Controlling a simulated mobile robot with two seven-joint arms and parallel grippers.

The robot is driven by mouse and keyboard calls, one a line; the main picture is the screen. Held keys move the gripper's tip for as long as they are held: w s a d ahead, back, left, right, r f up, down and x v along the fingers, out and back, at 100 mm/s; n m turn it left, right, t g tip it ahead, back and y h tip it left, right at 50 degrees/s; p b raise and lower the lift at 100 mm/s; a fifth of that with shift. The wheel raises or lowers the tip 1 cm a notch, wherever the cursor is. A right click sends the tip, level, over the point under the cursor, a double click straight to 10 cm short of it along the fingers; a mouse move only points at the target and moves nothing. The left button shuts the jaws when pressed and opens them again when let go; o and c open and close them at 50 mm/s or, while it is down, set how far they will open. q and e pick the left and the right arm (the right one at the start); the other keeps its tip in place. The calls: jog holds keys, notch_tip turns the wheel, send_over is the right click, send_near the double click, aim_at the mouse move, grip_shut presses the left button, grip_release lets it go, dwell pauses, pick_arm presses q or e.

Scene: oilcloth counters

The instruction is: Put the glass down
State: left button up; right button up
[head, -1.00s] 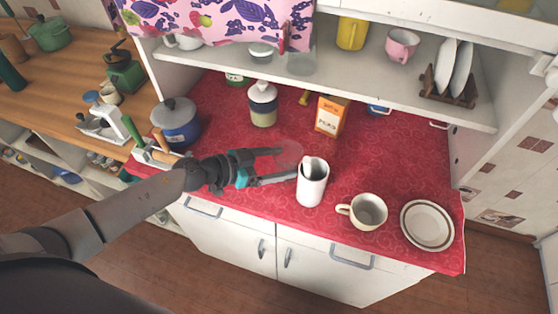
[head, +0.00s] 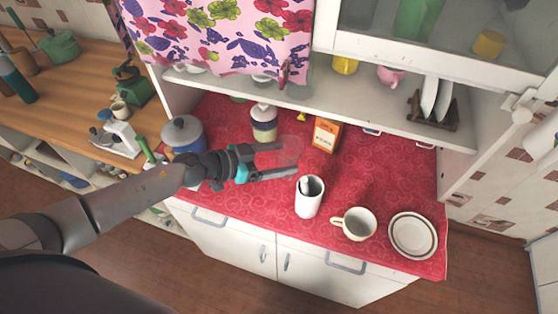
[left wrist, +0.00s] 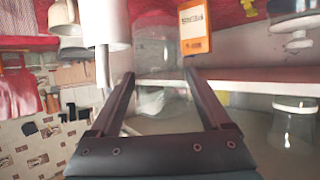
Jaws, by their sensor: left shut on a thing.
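My left gripper (head: 283,160) reaches in from the left over the red counter (head: 366,176). It is shut on a clear glass (head: 290,148), which is faint against the red cloth. In the left wrist view the glass (left wrist: 157,50) shows between the two fingers. I cannot tell whether its base touches the counter. A white jug-like container (head: 309,199) stands just in front and to the right of the fingertips. My right gripper is not in view.
A cream mug (head: 357,225) and a stack of plates (head: 413,235) stand at the front right. An orange box (head: 326,134), a lidded jar (head: 264,124) and a blue pot (head: 183,135) stand behind and left. A shelf (head: 310,101) overhangs the back. Red cloth right of the box is clear.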

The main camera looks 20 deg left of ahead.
pick_arm(q)
notch_tip(320, 180, up, 8)
jog(key=shift+f, duration=0.25)
jog(key=shift+r, duration=1.1)
jog(key=shift+s+a+f, duration=0.1)
